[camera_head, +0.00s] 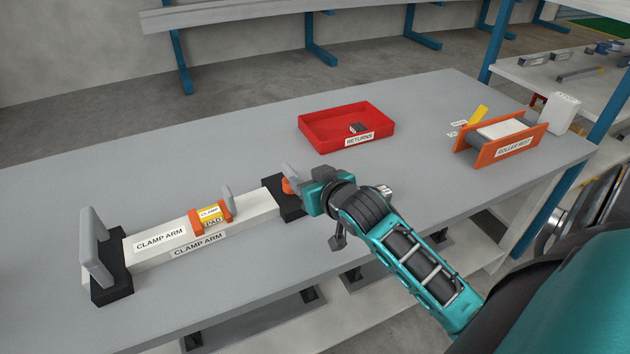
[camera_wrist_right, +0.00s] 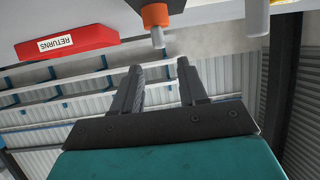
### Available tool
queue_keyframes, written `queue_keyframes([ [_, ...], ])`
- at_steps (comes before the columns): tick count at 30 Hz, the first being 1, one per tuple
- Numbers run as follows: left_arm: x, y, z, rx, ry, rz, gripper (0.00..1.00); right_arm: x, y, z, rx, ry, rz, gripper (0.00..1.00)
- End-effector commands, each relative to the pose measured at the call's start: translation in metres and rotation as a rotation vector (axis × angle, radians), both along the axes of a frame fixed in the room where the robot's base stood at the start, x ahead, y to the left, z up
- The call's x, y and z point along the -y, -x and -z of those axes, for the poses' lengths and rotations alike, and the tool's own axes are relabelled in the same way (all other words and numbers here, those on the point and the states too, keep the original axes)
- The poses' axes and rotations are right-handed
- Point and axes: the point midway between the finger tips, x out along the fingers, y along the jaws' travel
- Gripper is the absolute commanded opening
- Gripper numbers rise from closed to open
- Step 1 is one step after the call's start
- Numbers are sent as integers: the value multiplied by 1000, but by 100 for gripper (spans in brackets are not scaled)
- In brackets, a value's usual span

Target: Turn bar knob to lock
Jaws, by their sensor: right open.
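The clamp jig lies on the grey bench, a long white bar labelled CLAMP ARM (camera_head: 155,243) with black end blocks. At its right end, an orange collar (camera_head: 287,186) shows beside my right gripper (camera_head: 306,195). In the right wrist view, the orange collar (camera_wrist_right: 155,14) carries a short grey tip and sits under a black block. My right gripper (camera_wrist_right: 160,68) is open, its two fingers pointing toward the collar, with nothing between them. The collar appears just beyond the fingertips, apart from them. In the head view my gripper partly hides that end. My left gripper is not in view.
An orange-ended pad (camera_head: 212,216) sits on the clamp arm. A red RETURNS tray (camera_head: 375,143) with a small dark item stands behind. An orange roller rest (camera_head: 513,145) stands at the right, near a white container (camera_head: 562,112). The bench between is clear.

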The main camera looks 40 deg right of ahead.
Motion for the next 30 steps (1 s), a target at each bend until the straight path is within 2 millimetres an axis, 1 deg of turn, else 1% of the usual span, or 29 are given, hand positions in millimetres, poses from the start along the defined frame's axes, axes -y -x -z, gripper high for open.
queue_keyframes([
  [1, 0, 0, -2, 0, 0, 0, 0, -1, 8, -4, 0, 0, 0, 43],
  [3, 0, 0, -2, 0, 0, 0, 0, -3, 16, -7, 1, 0, 0, 43],
  [9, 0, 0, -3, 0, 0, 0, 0, -4, 27, -12, 0, 0, 0, 43],
  [30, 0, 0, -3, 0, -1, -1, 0, -4, 28, -12, 1, 0, 0, 43],
])
